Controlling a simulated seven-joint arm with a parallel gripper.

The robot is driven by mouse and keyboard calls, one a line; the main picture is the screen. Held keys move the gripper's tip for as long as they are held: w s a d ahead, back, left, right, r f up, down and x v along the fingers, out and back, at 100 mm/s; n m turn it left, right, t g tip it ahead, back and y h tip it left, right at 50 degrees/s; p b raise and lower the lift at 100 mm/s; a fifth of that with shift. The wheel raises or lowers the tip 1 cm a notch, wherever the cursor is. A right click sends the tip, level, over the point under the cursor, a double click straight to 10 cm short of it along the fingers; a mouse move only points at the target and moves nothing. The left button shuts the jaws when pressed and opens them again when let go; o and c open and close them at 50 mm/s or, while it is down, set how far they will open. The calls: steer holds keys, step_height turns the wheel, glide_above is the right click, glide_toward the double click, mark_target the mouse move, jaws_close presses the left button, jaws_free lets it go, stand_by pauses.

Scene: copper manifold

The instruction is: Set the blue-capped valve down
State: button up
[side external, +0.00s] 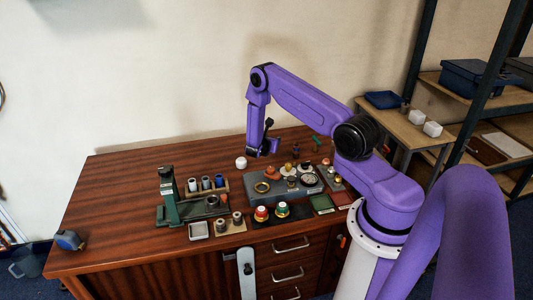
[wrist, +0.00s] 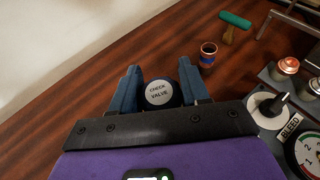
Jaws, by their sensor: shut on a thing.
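In the side view my gripper (side external: 264,149) points down over the back part of the wooden table (side external: 130,180). The held valve is too small to make out there.
A grey fixture (side external: 262,201) with fittings and gauges lies in front. A white round piece (side external: 241,162) is close to the left. The table's back left is clear.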

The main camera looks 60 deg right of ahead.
glide_above(267, 160)
steer(key=f, duration=0.6)
steer(key=shift+w+d+f, duration=0.1)
steer(key=shift+w, duration=0.1)
steer(key=shift+f, duration=1.35)
steer(key=shift+f, duration=0.1)
steer(key=o, duration=1.1)
steer(key=shift+o, duration=0.2)
